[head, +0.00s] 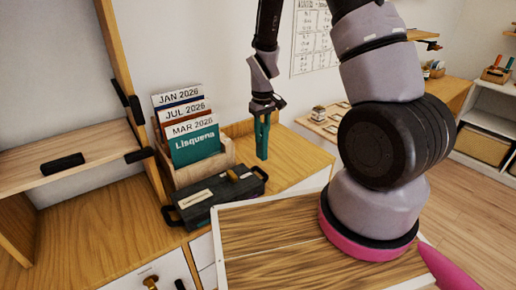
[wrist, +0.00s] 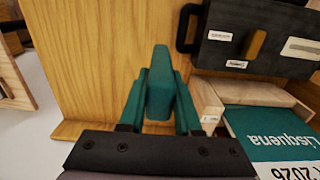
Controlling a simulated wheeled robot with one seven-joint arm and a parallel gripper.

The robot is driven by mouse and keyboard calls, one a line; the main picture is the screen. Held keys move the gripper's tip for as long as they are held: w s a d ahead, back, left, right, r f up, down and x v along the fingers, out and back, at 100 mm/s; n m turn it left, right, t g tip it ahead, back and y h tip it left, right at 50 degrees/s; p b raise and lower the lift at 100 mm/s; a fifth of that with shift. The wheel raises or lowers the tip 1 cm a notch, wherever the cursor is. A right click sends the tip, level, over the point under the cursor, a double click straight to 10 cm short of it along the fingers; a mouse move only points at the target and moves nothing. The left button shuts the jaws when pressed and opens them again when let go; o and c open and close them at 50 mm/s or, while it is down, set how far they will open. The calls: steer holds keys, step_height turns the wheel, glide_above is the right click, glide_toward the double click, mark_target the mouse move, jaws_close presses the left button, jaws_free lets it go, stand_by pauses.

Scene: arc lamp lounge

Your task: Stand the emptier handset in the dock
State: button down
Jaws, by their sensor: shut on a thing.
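My gripper (head: 263,135) hangs above the wooden cabinet top, just right of the black case, with its fingers pointing down. In the wrist view its two teal fingers (wrist: 160,90) are shut on a narrow teal thing (wrist: 158,65) with a tapered end. The thing is close in colour to the fingers, and I cannot tell whether it is one of the handsets. Its lower part is hidden between the fingers. I cannot make out any charge display, a second handset or the dock for certain in either view.
A black case (head: 215,198) with a tan latch lies on the cabinet. Behind it stands a wooden file holder (head: 225,158) with dated folders (head: 193,142). A shelf unit (head: 85,168) with dark bars is at left. A white-edged wooden board (head: 270,232) lies in front.

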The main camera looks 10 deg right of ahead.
mark_target(262, 146)
steer(key=shift+f, duration=2.4)
steer(key=shift+f, duration=0.1)
steer(key=c, duration=0.6)
jaws_free()
